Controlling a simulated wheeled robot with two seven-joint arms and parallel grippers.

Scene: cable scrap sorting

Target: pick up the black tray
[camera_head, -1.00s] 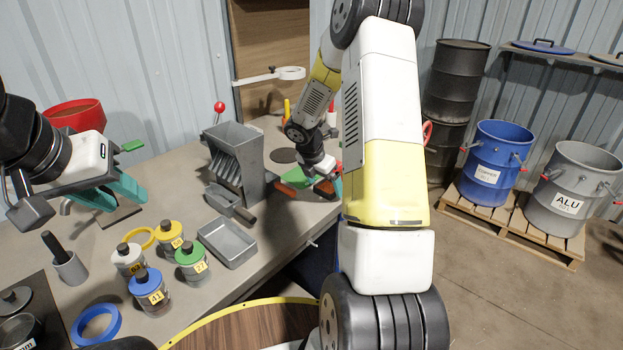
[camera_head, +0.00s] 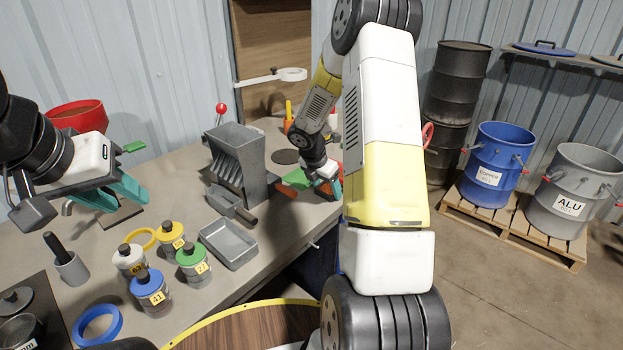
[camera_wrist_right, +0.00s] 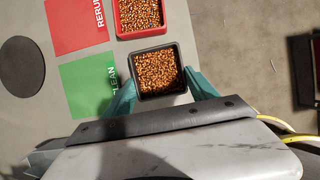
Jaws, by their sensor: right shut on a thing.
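The black tray (camera_wrist_right: 160,95) is a small square tray full of copper-coloured granules, in the right wrist view. My right gripper (camera_wrist_right: 162,84) has a teal finger on each side of it and is shut on it. The tray is at the right edge of the green mat marked CLEAN (camera_wrist_right: 85,85). Whether it touches the table is hard to tell. In the head view my right arm hides most of this area. My left gripper (camera_head: 128,204) is open and empty above the left part of the table.
A red tray (camera_wrist_right: 140,35) with granules sits just beyond the black tray, by the red RERUN mat (camera_wrist_right: 75,22). A grey slotted hopper (camera_head: 237,160), a grey tray (camera_head: 228,245) and several lidded jars stand left. The table edge lies close on the right.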

